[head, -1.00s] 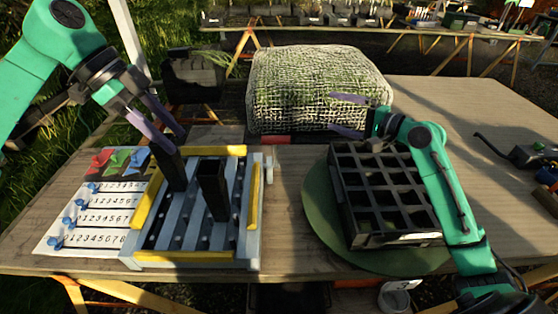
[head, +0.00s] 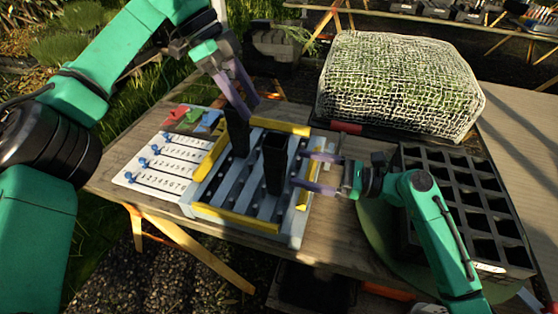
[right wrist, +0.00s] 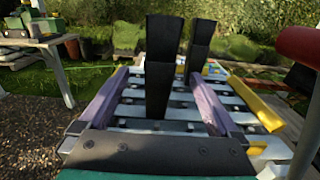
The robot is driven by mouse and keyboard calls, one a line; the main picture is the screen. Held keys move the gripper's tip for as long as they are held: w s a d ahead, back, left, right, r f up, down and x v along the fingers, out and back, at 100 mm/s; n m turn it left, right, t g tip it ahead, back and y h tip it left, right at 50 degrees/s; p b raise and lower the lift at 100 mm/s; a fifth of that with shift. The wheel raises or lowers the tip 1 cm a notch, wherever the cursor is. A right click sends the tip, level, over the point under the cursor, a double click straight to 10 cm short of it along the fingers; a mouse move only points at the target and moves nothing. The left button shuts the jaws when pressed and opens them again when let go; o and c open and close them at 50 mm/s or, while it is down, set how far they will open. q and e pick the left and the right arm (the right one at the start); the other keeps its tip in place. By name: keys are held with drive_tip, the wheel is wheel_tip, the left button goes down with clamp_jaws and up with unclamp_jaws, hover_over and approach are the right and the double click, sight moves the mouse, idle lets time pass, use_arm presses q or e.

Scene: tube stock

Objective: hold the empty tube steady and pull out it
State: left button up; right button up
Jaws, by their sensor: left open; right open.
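Two tall black tubes stand upright in a grey slatted rack (head: 212,190) with yellow edges. The left tube (head: 237,132) is below my left gripper (head: 249,110), which is open with its fingertips at the tube's top; contact cannot be told. The right tube (head: 274,165) shows a dark open mouth; its inside is too dark to read. My right gripper (head: 300,170) is open and level, just right of the right tube. In the right wrist view, this nearer tube (right wrist: 158,88) stands between the spread purple fingers, and the other tube (right wrist: 199,48) is behind it.
A netted green block (head: 400,85) stands behind. A numbered board (head: 150,175) with blue pegs lies left of the rack. The table's front edge is close to the rack.

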sight(286, 164)
drive_tip(key=x, duration=0.7)
drive_tip(key=shift+w+a, duration=0.15)
drive_tip(key=shift+a, duration=0.15)
drive_tip(key=shift+c, duration=0.3)
